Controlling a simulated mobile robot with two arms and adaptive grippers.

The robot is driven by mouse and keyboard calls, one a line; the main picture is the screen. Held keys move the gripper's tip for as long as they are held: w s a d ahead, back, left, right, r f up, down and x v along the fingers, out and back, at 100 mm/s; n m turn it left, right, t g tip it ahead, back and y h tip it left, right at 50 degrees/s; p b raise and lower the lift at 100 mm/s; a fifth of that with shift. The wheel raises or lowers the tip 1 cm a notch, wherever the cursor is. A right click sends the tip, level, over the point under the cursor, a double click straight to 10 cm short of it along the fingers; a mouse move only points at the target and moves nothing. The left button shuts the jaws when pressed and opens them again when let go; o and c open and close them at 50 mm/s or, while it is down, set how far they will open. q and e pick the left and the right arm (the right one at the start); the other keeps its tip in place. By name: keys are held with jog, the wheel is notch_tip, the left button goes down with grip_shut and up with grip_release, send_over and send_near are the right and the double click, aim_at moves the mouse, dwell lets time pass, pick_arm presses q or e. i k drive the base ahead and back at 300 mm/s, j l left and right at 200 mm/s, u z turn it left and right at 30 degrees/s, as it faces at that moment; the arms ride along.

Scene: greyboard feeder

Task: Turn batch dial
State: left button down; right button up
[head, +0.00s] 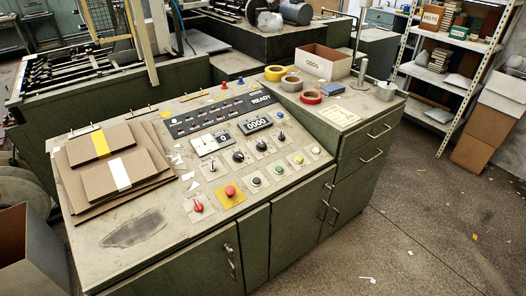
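A sloped control panel (170,215) tops the green console. Three black rotary knobs, at left (238,156), middle (262,145) and right (281,135), sit on pale plates in a diagonal row. Their labels are too small to read, so I cannot tell which is the batch dial. Above the knobs are a small display (222,136) reading 0, a counter (257,124) reading 0000 and a dark status panel (210,115) with READY. Neither of my grippers is in view.
A red emergency button (230,191) on a yellow plate and a red knob (198,206) sit near the panel's front. Stacked greyboard (112,182) covers the panel's left side. Tape rolls (311,97) and an open box (322,62) stand at right.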

aim_at(261, 146)
jog(key=i+l, duration=0.15)
jog(key=l, duration=0.15)
jog(key=i+l+u, duration=0.1)
jog(key=l, duration=0.25)
jog(key=i+l, duration=0.15)
jog(key=l, duration=0.15)
jog(key=i+l, duration=0.15)
jog(key=l, duration=0.15)
jog(key=i+l+u, duration=0.1)
jog(key=l, duration=0.25)
